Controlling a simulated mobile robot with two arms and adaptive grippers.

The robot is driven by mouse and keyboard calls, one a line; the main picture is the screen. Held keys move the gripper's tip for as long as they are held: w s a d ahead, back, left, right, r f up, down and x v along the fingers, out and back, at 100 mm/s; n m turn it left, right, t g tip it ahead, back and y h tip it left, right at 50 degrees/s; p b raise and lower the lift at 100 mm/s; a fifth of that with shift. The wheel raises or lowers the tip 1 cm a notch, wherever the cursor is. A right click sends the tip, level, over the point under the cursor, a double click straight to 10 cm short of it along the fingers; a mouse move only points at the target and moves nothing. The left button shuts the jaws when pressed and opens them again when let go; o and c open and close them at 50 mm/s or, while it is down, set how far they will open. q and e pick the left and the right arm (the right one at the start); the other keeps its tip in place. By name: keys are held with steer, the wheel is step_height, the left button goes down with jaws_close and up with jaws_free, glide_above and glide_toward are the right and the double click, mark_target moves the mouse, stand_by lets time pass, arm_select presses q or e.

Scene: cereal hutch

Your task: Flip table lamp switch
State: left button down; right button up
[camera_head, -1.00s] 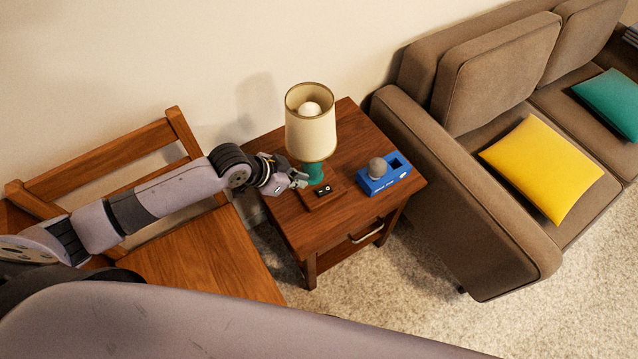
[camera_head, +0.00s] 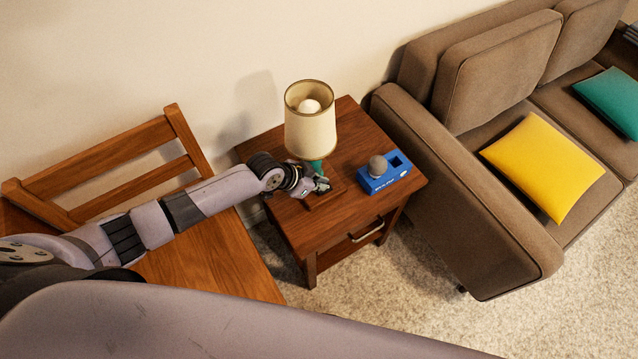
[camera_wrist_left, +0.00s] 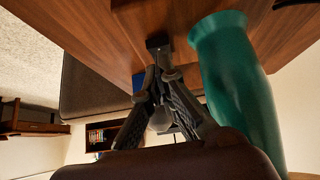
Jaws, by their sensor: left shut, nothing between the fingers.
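The table lamp has a cream shade (camera_head: 311,132) and a teal body (camera_head: 316,166) and stands upright on the wooden side table (camera_head: 352,122). The teal body also shows close beside the fingers in the left wrist view (camera_wrist_left: 236,85). My left gripper (camera_head: 324,185) is shut and empty, in front of the lamp's body over its wooden base (camera_head: 324,199). In the left wrist view its fingers (camera_wrist_left: 158,44) meet in a point near the wood. The gripper hides the black switch in the head view. I cannot tell whether the fingers touch it.
A brown sofa (camera_head: 470,195) stands right of the side table. A wooden chair (camera_head: 215,262) is at the left, under my left arm.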

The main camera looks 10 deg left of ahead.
arm_select(q)
steer(key=shift+f, duration=0.1)
steer(key=shift+s+a+f+t+h+b, duration=0.15)
steer(key=shift+f+b, duration=0.2)
steer(key=shift+b, duration=0.2)
steer(key=shift+s+f+t+h+b, duration=0.15)
steer(key=shift+f+b, duration=0.15)
steer(key=shift+b, duration=0.2)
steer(key=shift+w+r, duration=0.15)
steer(key=shift+r, duration=0.2)
steer(key=shift+a+f, duration=0.1)
steer(key=shift+s+a+f, duration=0.2)
steer(key=shift+s+a, duration=0.25)
steer(key=shift+s, duration=0.1)
steer(key=shift+r+p, duration=0.1)
steer(key=shift+p, duration=0.25)
